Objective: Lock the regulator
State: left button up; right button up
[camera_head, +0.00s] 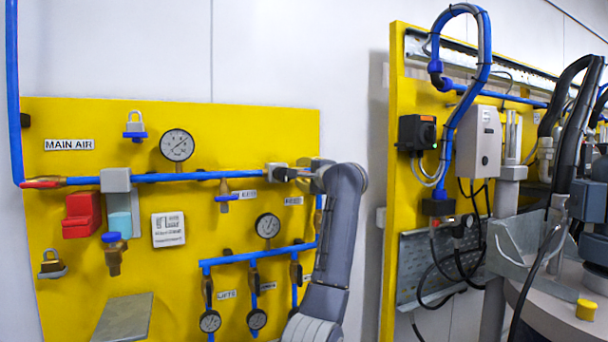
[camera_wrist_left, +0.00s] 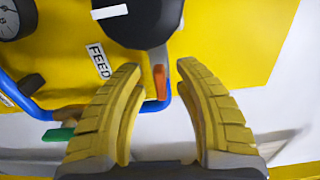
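In the left wrist view my left gripper (camera_wrist_left: 159,68) is open, its two yellow ribbed fingers apart. A black rounded body (camera_wrist_left: 131,22) with a white mark is just beyond the fingertips; it may be the regulator, but I cannot tell for sure. A small orange-red tab (camera_wrist_left: 160,82) shows between the fingertips; I cannot tell whether they touch it. A FEED label (camera_wrist_left: 100,61) is beside it. In the head view my arm rises in front of the yellow board's right edge, with the fingers hidden. My right gripper is not in view.
The yellow board (camera_head: 200,265) carries blue pipes (camera_head: 210,176), gauges (camera_head: 177,145) and a grey block (camera_head: 116,180). A silver padlock (camera_head: 134,128) and a darker padlock (camera_head: 52,265) hang at left. A green handle (camera_wrist_left: 58,134) is near the left finger. A second yellow panel (camera_head: 398,150) stands right.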

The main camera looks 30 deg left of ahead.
pick_arm(q)
jog(key=shift+o, duration=0.4)
jog(key=shift+a, duration=0.1)
grip_shut()
jog(key=shift+m, duration=0.4)
jog(key=m, duration=0.7)
jog(key=shift+m, duration=0.3)
jog(key=m, duration=0.4)
jog(key=shift+m, duration=0.3)
jog(key=m, duration=0.4)
jog(key=shift+m, duration=0.4)
